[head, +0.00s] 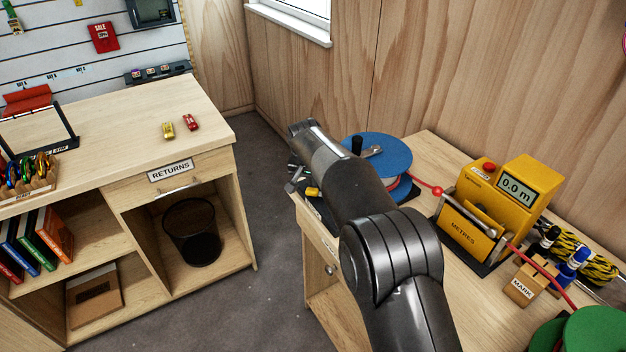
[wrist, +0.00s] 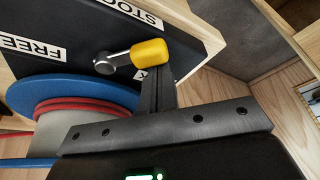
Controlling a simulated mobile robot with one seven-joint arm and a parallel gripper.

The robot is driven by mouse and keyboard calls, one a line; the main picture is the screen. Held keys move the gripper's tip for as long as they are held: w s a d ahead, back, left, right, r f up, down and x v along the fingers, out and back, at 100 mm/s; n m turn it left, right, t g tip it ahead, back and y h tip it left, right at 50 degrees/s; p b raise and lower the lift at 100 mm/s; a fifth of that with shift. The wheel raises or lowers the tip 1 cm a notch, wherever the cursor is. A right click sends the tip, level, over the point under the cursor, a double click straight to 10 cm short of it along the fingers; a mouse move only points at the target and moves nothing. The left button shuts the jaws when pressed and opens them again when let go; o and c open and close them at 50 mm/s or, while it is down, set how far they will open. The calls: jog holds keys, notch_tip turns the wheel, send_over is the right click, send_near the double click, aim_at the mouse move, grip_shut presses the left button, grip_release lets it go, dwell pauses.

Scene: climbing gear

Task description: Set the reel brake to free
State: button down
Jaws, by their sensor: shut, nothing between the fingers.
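The blue reel (head: 372,150) stands on the bench, with red line on its drum; its blue flange (wrist: 70,90) also fills the left of the wrist view. The brake is a short metal lever (wrist: 118,60) with a yellow knob (wrist: 150,52) on a black plate (wrist: 85,35). The knob also shows in the head view (head: 313,191). The lever points away from the FREE label (wrist: 45,50). A label starting "STO" (wrist: 140,17) is partly cut off. My gripper (wrist: 160,85) is shut and empty, its tips right beside the knob; I cannot tell whether they touch.
A yellow metre counter (head: 500,205) reading 0.0 m stands right of the reel, the red line running to it. A MARK block (head: 530,278) and pens (head: 570,265) are further right. The returns counter (head: 130,120) is at left, across a floor gap.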

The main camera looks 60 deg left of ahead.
aim_at(313, 203)
jog(key=shift+d, duration=0.1)
dwell(0.3)
jog(key=n, duration=0.1)
jog(key=s+n, duration=0.1)
jog(key=n, duration=0.1)
jog(key=d+n+g+y, duration=0.1)
jog(key=shift+s+d, duration=0.1)
jog(key=shift+s, duration=0.2)
jog(key=n, duration=0.1)
jog(key=d+n+g, duration=0.1)
jog(key=s+n, duration=0.1)
jog(key=n, duration=0.1)
jog(key=shift+d, duration=0.25)
jog(key=d+n, duration=0.1)
jog(key=n, duration=0.1)
jog(key=n+g, duration=0.1)
jog(key=shift+s+d+n+g, duration=0.2)
jog(key=shift+d+n+g, duration=0.1)
jog(key=shift+d+n, duration=0.1)
jog(key=n, duration=0.1)
jog(key=d+n+g, duration=0.1)
jog(key=n, duration=0.1)
jog(key=shift+d, duration=0.25)
jog(key=shift+a, duration=0.1)
jog(key=shift+w+a, duration=0.3)
jog(key=shift+w, duration=0.4)
